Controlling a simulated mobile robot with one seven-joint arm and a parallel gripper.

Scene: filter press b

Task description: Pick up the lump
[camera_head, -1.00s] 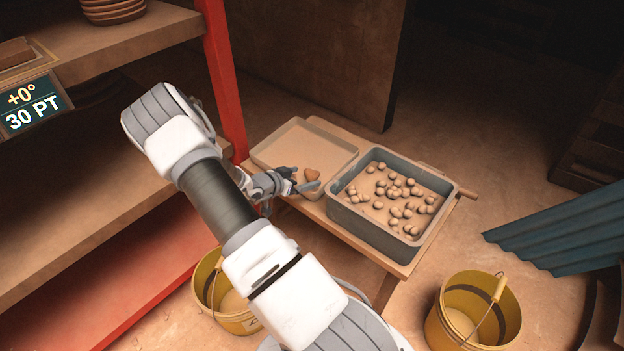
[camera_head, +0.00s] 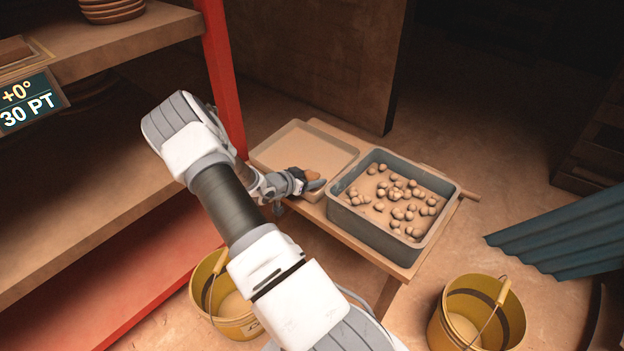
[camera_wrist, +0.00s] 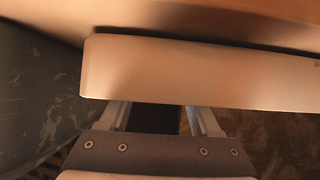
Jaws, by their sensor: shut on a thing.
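The lump (camera_head: 297,172) is a small orange-brown piece at the near right corner of the pale shallow tray (camera_head: 291,133). My gripper (camera_head: 309,184) is shut on it, and its dark fingers partly cover it in the head view. I cannot tell whether the lump still touches the tray. In the wrist view, the fingers of my gripper (camera_wrist: 162,118) run out of sight behind a pale tan band, seemingly the tray's wall (camera_wrist: 200,72). The lump is hidden there.
A grey bin (camera_head: 370,228) with several small round lumps stands right of the tray on a wooden bench (camera_head: 397,268). Yellow buckets (camera_head: 226,312) (camera_head: 462,326) stand below. A shelf with a red post (camera_head: 226,85) is at left. Blue corrugated sheet (camera_head: 560,237) lies right.

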